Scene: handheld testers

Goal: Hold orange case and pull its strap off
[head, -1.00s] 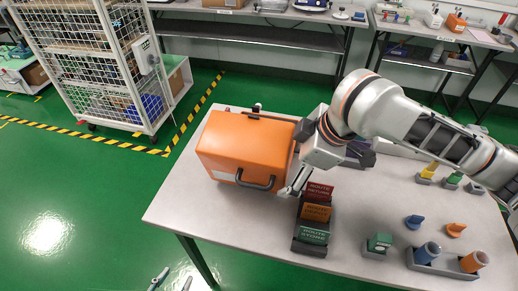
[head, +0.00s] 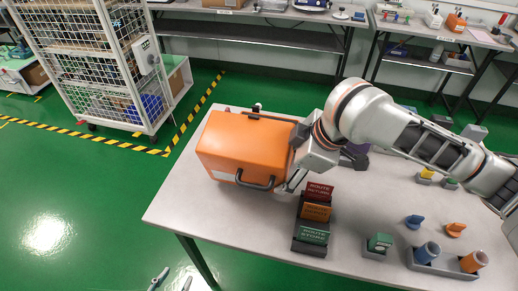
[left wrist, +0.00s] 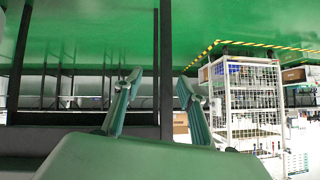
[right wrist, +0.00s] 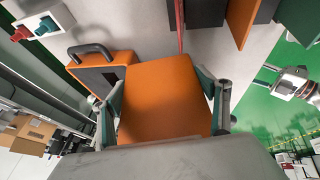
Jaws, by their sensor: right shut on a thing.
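The big orange case (head: 245,140) stands on the left part of the table, its dark handle on the front side. In the right wrist view an orange surface (right wrist: 160,95) fills the space between the shut-on fingers. My left gripper (head: 173,281) is low at the bottom edge, off the table; in the left wrist view its fingers (left wrist: 158,90) are apart and empty.
A dark rack (head: 310,248) of route cards stands just right of the case. Small blue, orange and green items and a grey holder (head: 440,264) are at the right. In the right wrist view a dark handle (right wrist: 90,50) tops another orange-and-grey part. A wire cage trolley stands behind.

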